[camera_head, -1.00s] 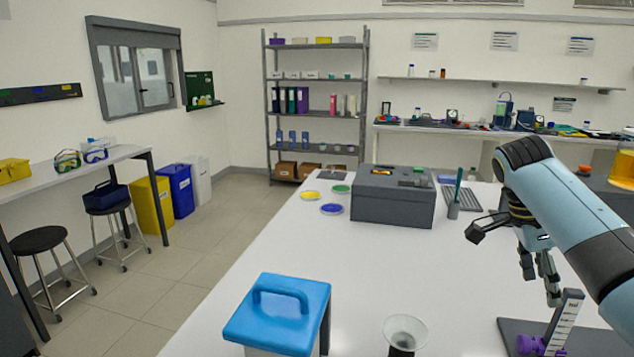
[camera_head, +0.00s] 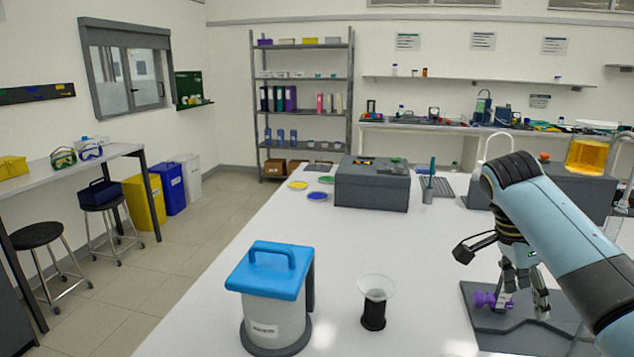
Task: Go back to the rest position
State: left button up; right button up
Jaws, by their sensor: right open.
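My right gripper (camera_head: 523,296) hangs pointing down at the right, with its fingers open. It is over or in front of a dark base plate (camera_head: 482,338) on the white table. A purple clamp or knob (camera_head: 487,300) shows just left of the fingers. A pale part beside the knob is mostly hidden by the fingers; I cannot tell whether they touch it. My right arm comes in from the right edge. My left gripper is out of view.
A blue-lidded canister (camera_head: 277,310) and a clear funnel on a black stand (camera_head: 374,300) are on the white table (camera_head: 330,245). A dark grey box (camera_head: 372,190) stands farther back, beside coloured dishes (camera_head: 317,196). An amber beaker (camera_head: 588,156) is behind my arm. The middle of the table is clear.

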jog(key=s+a+f+n+t+y, duration=0.1)
jog(key=s+a+f+n, duration=0.2)
jog(key=s+n, duration=0.3)
jog(key=s+a+f+n+t, duration=0.1)
jog(key=s+a+f+n, duration=0.2)
jog(key=s+n, duration=0.35)
jog(key=s+a+r+n+t+y, duration=0.1)
jog(key=s+a+r+n, duration=0.2)
jog(key=s, duration=0.4)
jog(key=s+a+r+n+t+y, duration=0.1)
jog(key=s+a+n+t, duration=0.15)
jog(key=s+n, duration=0.35)
jog(key=s+d+f+m+g+b, duration=0.2)
jog(key=f+b, duration=1.1)
jog(key=f, duration=2.7)
pick_arm(q)
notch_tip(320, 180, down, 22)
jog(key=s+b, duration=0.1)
jog(key=b, duration=0.7)
jog(key=shift+b, duration=0.35)
pick_arm(e)
jog(key=s+f+g, duration=0.1)
jog(key=s+f, duration=1.9)
jog(key=f, duration=0.3)
jog(key=shift+d+f+g, duration=0.2)
jog(key=shift+d+g, duration=0.15)
jog(key=shift+d, duration=0.05)
